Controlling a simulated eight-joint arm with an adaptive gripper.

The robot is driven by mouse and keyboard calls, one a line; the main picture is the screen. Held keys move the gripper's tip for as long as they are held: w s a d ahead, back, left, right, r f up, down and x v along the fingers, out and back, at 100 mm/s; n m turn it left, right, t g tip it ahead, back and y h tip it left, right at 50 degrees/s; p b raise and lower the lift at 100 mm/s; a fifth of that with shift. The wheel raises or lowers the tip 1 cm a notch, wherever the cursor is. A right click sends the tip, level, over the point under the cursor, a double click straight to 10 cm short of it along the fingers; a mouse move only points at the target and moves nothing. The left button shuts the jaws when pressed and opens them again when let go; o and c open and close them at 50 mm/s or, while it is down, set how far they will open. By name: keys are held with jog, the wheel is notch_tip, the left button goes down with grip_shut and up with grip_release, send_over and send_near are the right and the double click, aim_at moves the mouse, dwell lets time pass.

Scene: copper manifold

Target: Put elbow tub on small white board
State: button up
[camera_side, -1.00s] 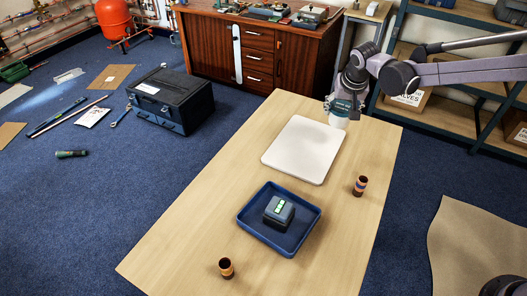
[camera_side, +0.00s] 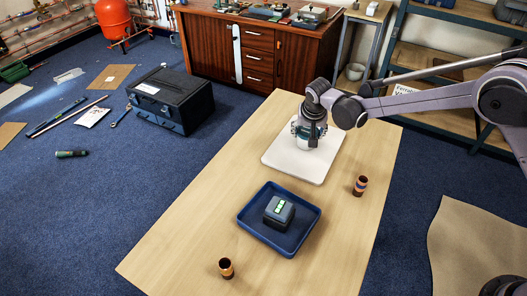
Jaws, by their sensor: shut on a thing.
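The small white board (camera_side: 295,162) lies flat on the wooden table, toward its far end. My gripper (camera_side: 309,137) is over the far part of the board and is shut on the elbow tub (camera_side: 306,145), a small pale tub with a teal part. My gripper's fingers hide much of the tub. The tub looks upright. I cannot tell whether its base touches the board or hangs just above it.
A blue tray (camera_side: 251,226) holding a dark grey box with a green label (camera_side: 279,211) stands nearer on the table (camera_side: 190,250). One copper fitting (camera_side: 360,186) stands right of the board, another (camera_side: 226,268) near the front. The board's near part is clear.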

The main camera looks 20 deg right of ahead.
jog(key=shift+f, duration=0.15)
jog(key=o, duration=1.5)
jog(key=shift+o, duration=0.2)
jog(key=v, duration=1.2)
jog(key=s+d+r+n, duration=0.1)
jog(key=s+d+r, duration=0.6)
jog(key=s+d+n+t+y, duration=0.1)
jog(key=s+d, duration=0.4)
jog(key=s, duration=0.5)
jog(key=s+d+n+t, duration=0.2)
jog(key=s+d, duration=0.2)
jog(key=s, duration=0.7)
jog(key=shift+s+d+r+n+y, duration=0.2)
jog(key=shift+d+n+y, duration=0.1)
jog(key=shift+d+y, duration=0.1)
jog(key=shift+w, duration=0.1)
